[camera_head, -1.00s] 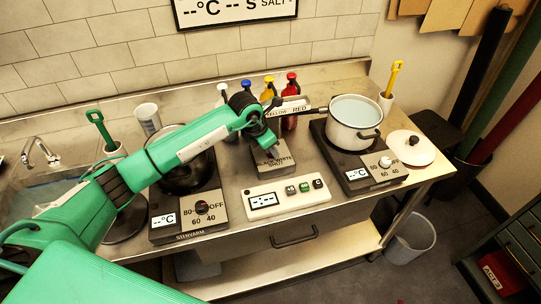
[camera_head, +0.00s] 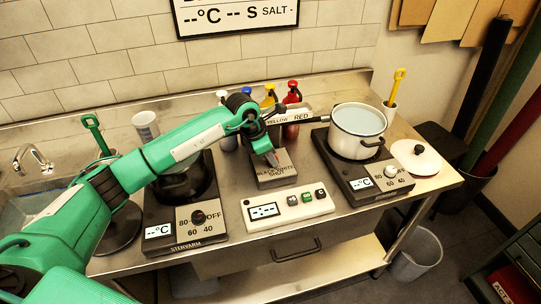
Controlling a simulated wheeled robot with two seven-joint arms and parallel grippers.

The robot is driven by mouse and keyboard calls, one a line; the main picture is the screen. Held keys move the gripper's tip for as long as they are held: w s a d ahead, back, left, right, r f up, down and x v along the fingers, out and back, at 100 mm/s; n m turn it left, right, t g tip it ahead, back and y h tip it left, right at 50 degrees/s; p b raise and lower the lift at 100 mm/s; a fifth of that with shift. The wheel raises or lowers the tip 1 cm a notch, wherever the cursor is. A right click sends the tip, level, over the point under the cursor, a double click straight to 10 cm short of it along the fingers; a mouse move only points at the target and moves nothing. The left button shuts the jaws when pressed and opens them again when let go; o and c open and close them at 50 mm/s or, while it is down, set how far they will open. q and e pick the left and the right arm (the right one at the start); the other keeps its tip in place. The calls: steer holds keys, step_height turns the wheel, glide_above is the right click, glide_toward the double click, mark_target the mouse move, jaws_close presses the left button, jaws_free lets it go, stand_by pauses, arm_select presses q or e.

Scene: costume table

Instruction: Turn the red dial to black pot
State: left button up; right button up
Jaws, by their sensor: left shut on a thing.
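The grey dial box (camera_head: 277,180) lettered BLACK, WHITE and SHOT stands mid-counter, behind the white control panel. My left gripper (camera_head: 272,158) points down at its top and is shut on a small reddish piece there, the red dial; the fingers hide most of it and its pointing direction cannot be read. The black pot (camera_head: 182,182) is on the left burner, partly behind my left arm. The white pot (camera_head: 358,130) holds pale liquid on the right burner. My right gripper is out of view.
The left burner (camera_head: 173,228) and right burner (camera_head: 362,184) have knobs in front. A white panel with buttons (camera_head: 288,212) lies between them. Colored bottles (camera_head: 291,115) stand behind the dial box. A white lid (camera_head: 414,160) lies at right, and a sink is at far left.

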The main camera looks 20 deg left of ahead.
arm_select(q)
steer(key=o, duration=1)
steer(key=shift+c, duration=0.2)
steer(key=b+v, duration=0.3)
steer(key=v, duration=1.1)
steer(key=shift+a+f, duration=0.1)
